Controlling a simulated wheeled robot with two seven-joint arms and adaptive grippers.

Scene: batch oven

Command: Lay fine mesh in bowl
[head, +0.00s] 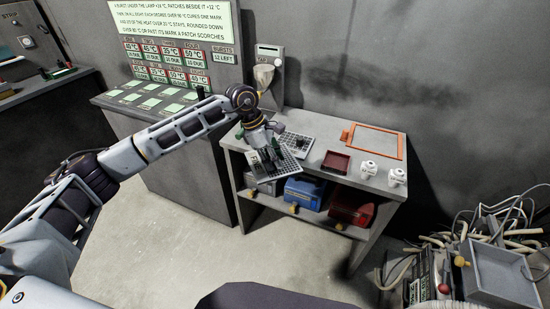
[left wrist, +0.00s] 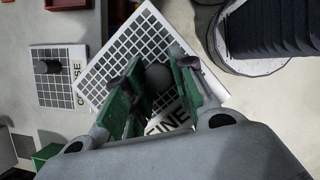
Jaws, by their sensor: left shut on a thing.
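My left gripper (head: 265,155) is shut on the fine mesh (head: 286,170), a pale square grid panel with a dark label. It holds the mesh tilted at the front left edge of the bench. In the left wrist view the green fingers (left wrist: 156,88) close around the round grey knob of the fine mesh (left wrist: 110,70), and "FINE" shows partly between them. The coarse mesh (head: 300,143) lies on the bench behind; it also shows in the left wrist view (left wrist: 55,88). I cannot tell for sure which vessel is the bowl; a dark red square dish (head: 336,162) stands on the bench. My right gripper is out of view.
The grey bench (head: 318,150) also carries an orange frame (head: 373,128) and two white cups (head: 369,169). Blue (head: 305,192) and red (head: 352,211) boxes sit on its shelf. A dispenser (head: 270,62) hangs on the wall. A grey tray (head: 500,272) and cables are at right.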

